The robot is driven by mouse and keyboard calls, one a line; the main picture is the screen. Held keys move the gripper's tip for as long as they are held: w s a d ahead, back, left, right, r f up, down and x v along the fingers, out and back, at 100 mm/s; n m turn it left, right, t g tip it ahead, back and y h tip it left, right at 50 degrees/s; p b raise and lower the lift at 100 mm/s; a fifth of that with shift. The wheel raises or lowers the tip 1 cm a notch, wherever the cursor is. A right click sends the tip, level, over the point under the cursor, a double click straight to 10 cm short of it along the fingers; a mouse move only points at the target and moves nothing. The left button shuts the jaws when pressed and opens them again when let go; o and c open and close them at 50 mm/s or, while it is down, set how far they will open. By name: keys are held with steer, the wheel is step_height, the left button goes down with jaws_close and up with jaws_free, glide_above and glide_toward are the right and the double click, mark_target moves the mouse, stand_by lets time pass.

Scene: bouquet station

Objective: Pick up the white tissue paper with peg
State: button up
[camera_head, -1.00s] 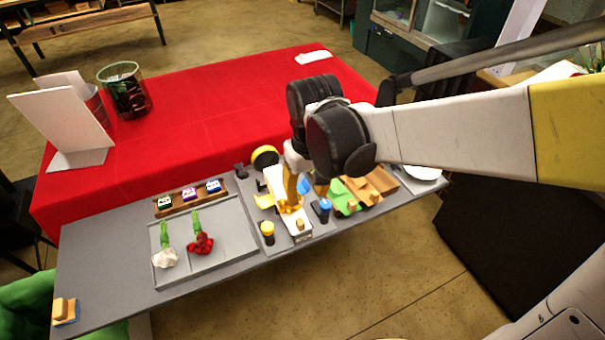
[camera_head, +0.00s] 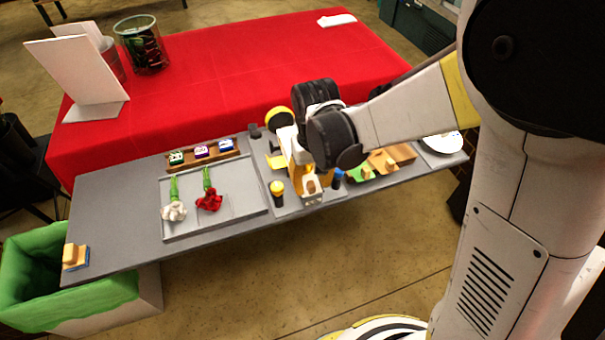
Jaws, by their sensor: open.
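The white tissue paper (camera_head: 313,200) lies on the grey worktable with a small wooden peg (camera_head: 311,186) on it. Its front end shows, and my gripper covers much of the rest. My gripper (camera_head: 308,176) is open, with yellow fingers pointing down, and appears over or around the peg. I cannot tell whether the fingers touch the peg or paper. A green sheet with a peg (camera_head: 364,171) and a brown sheet with a peg (camera_head: 390,166) lie to the right.
A yellow-topped dark canister (camera_head: 277,194) and a blue one (camera_head: 337,179) stand close on either side. A grey tray (camera_head: 240,209) with white and red flowers is left. A green-lined bin (camera_head: 60,280) stands front left. A red table (camera_head: 220,85) is behind.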

steer(key=shift+f, duration=0.75)
steer(key=shift+r, duration=0.1)
jaws_close()
steer(key=shift+r, duration=0.15)
